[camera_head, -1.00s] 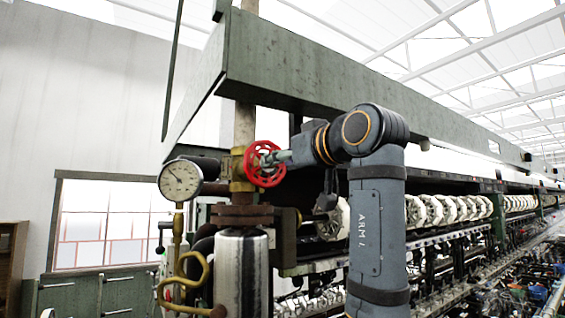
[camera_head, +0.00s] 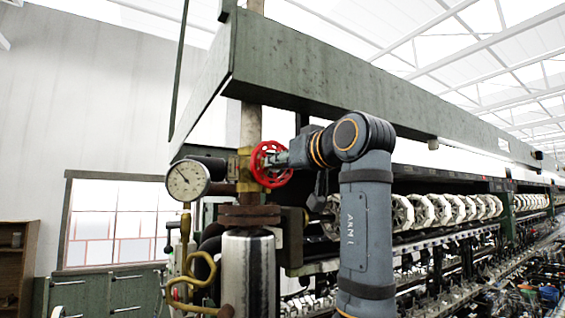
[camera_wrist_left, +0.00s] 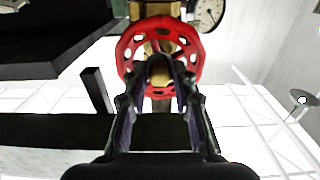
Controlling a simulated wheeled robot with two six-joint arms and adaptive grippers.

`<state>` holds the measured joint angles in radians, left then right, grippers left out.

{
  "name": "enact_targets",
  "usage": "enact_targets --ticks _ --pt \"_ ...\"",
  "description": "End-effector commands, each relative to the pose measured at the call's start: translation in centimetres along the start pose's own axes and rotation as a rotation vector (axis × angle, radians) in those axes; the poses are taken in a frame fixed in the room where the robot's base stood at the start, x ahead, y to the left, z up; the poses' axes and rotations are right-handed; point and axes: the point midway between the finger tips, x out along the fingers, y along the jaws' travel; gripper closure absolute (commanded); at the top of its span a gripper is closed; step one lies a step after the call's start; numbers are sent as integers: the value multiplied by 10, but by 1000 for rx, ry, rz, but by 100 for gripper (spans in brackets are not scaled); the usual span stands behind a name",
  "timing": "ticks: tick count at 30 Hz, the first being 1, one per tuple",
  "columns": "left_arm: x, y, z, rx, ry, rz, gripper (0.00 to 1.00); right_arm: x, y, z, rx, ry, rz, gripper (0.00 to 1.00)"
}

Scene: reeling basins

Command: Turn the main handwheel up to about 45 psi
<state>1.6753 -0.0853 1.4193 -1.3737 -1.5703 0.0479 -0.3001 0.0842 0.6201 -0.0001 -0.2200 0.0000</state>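The red main handwheel (camera_head: 270,164) sits on a brass valve (camera_head: 245,168) on the vertical pipe. A round white dial gauge (camera_head: 188,180) is left of it; its needle points to the upper left, and its numbers are too small to read. My left gripper (camera_head: 279,159) is at the wheel's face, coming from the right. In the left wrist view the handwheel (camera_wrist_left: 160,50) is straight ahead, and my left gripper's fingers (camera_wrist_left: 160,85) stand apart on either side of its hub. Whether they press on it is unclear. The gauge (camera_wrist_left: 208,12) is partly cut off there. My right gripper is not in view.
A green beam (camera_head: 330,85) runs above my arm. A steel cylinder (camera_head: 248,275) and bent brass pipe (camera_head: 200,275) are below the valve. A row of white reels (camera_head: 440,210) extends behind my arm to the right.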

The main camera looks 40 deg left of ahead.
Motion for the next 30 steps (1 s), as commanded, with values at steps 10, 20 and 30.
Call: enact_targets --ticks 10,20,30 --pt "0 0 -1 -49 0 0 100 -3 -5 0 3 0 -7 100" --pt "0 0 0 -508 0 0 100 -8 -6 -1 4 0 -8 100" --pt "0 0 0 -983 0 0 100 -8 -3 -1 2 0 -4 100"
